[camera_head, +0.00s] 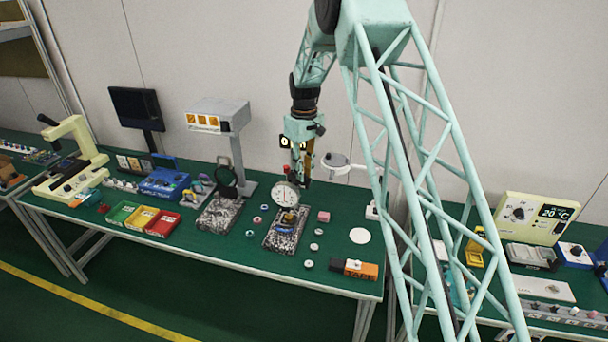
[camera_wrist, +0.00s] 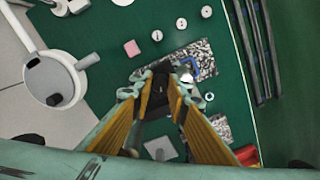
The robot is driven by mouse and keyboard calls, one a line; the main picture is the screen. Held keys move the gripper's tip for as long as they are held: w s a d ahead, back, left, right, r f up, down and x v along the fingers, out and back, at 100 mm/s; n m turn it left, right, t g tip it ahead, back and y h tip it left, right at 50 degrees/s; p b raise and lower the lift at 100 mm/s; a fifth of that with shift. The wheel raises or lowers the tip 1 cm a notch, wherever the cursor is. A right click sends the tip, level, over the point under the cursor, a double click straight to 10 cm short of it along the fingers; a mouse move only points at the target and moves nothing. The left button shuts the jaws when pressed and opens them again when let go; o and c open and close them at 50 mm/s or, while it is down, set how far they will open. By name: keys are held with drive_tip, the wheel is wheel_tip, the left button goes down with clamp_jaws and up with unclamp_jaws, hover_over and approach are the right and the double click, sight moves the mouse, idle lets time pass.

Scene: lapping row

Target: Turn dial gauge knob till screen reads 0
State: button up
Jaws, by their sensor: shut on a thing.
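The dial gauge (camera_head: 285,194) has a round white face and stands over a speckled stone plate (camera_head: 271,243). My gripper (camera_head: 298,180) comes down from above, right behind the gauge's top. In the wrist view my gripper (camera_wrist: 163,80) has its yellow fingers closed around a dark part at the gauge; I take this to be the knob, mostly hidden between the fingers. A small black screen (camera_head: 284,142) shows behind the gripper. A "0" is visible on its left part; the gripper covers its middle, so the full reading cannot be read.
A grey stand (camera_head: 233,150) is left of the gauge, with red, yellow and green bins farther left. A pink block (camera_head: 324,217) and small rings lie right of the plate. An orange box (camera_head: 361,270) is at the front edge. A white round-headed device (camera_head: 335,160) stands behind.

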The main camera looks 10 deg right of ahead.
drive_tip(key=shift+n, duration=1.1)
drive_tip(key=o, duration=0.8)
drive_tip(key=shift+o, duration=0.2)
drive_tip(key=shift+r, duration=0.1)
wheel_tip(320, 180, up, 12)
idle(0.4)
